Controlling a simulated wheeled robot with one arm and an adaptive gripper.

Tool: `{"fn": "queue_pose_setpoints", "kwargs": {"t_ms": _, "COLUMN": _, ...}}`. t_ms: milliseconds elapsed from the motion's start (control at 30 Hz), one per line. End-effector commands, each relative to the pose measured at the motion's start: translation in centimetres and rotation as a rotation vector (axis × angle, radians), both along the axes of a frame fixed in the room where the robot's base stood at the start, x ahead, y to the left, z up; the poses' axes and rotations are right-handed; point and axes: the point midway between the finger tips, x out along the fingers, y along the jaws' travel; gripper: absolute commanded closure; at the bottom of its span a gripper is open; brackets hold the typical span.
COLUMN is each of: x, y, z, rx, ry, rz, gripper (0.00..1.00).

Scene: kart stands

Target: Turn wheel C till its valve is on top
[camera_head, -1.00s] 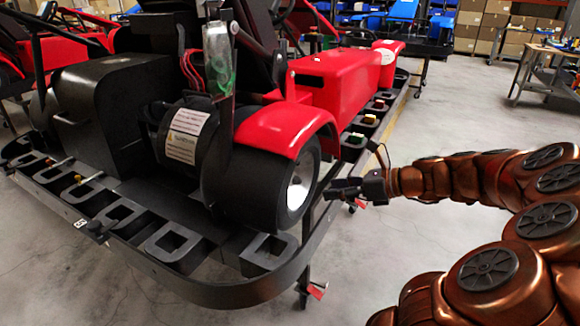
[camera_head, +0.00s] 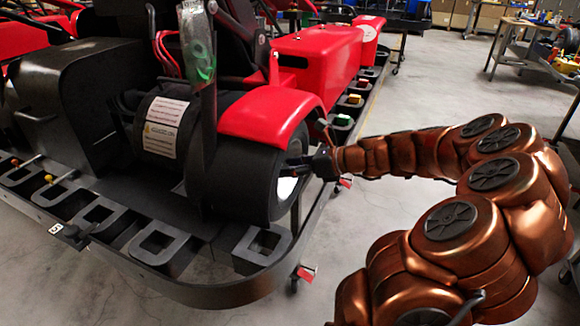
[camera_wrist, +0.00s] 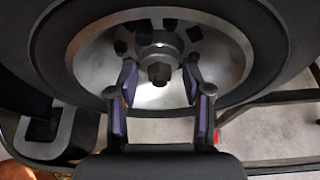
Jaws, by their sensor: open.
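A wide black tyre (camera_head: 240,185) with a silver rim sits under the kart's red rear fender; I see no letter on it. I cannot pick out the valve. My gripper (camera_head: 296,168) is at the wheel's outer face in the head view. In the wrist view my gripper (camera_wrist: 160,78) is open, its purple-padded fingers on either side of the hub end. Whether they touch the rim, I cannot tell.
The kart stands inside a black frame (camera_head: 215,292) with open slots along its edge. A red fender (camera_head: 270,112) overhangs the wheel. A red-tagged stand leg (camera_head: 304,273) is below the gripper. Open grey floor (camera_head: 430,90) lies to the right, with a workbench (camera_head: 515,30) behind.

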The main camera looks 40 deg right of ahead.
Motion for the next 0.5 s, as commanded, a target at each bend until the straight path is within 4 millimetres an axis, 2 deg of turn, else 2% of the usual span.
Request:
{"fn": "queue_pose_setpoints", "kwargs": {"t_ms": 333, "x": 0.24, "y": 0.20, "z": -0.11, "rx": 0.000, "ry": 0.000, "rz": 0.001, "gripper": 0.52}}
{"fn": "queue_pose_setpoints", "kwargs": {"t_ms": 500, "x": 0.24, "y": 0.20, "z": -0.12, "rx": 0.000, "ry": 0.000, "rz": 0.001, "gripper": 0.69}}
